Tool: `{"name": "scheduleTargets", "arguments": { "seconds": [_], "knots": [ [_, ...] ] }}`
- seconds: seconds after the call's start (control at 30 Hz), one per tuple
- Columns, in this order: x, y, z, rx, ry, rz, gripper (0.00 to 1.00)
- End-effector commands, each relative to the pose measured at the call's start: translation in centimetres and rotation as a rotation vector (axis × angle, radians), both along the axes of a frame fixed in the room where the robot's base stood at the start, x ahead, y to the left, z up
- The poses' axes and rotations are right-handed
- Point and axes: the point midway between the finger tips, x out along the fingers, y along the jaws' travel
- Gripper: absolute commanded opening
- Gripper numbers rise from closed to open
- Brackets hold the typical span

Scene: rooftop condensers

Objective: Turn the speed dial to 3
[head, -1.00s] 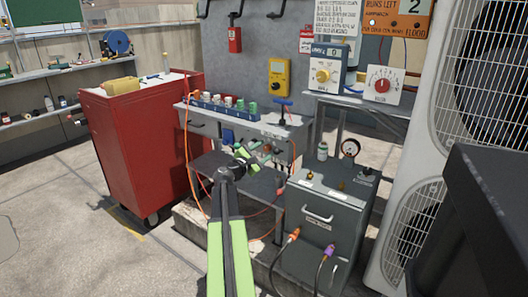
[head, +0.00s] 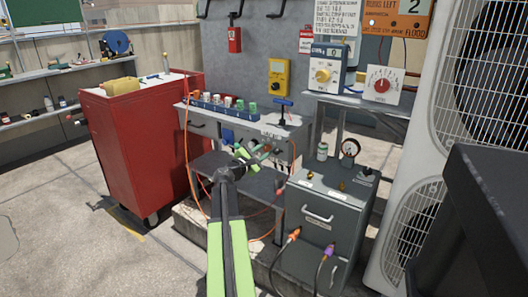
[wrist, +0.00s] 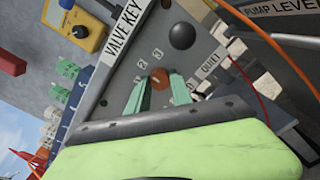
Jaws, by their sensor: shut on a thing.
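The speed dial (wrist: 160,79) is a small orange-brown knob on the grey front panel of the bench, with small numerals 1, 2 and 3 around its upper left in the wrist view. My gripper (wrist: 158,88) has its two pale green fingers on either side of the knob, shut on it. Which number the dial points to cannot be told, as no clear pointer mark shows. In the head view my gripper (head: 250,155) is at the bench front, and its fingers largely cover the dial.
A black round knob (wrist: 181,36) sits just above the dial on the panel. The bench top (head: 268,130) bears a row of coloured items and a blue-handled tool. A grey cabinet (head: 318,220) stands right of my arm, a red tool cabinet (head: 145,150) to the left.

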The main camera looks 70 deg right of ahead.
Motion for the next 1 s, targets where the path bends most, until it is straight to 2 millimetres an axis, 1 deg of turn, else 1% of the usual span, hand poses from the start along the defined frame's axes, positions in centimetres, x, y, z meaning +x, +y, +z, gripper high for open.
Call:
{"name": "scheduleTargets", "arguments": {
  "seconds": [0.27, 0.7, 1.0],
  "knots": [
    [-0.09, 0.07, -0.08, -0.041, -0.160, -0.003, 0.00],
    [-0.13, 0.10, -0.13, -0.133, -0.515, -0.003, 0.00],
    [-0.15, 0.11, -0.16, -0.176, -0.677, -0.004, 0.00]
  ]
}}
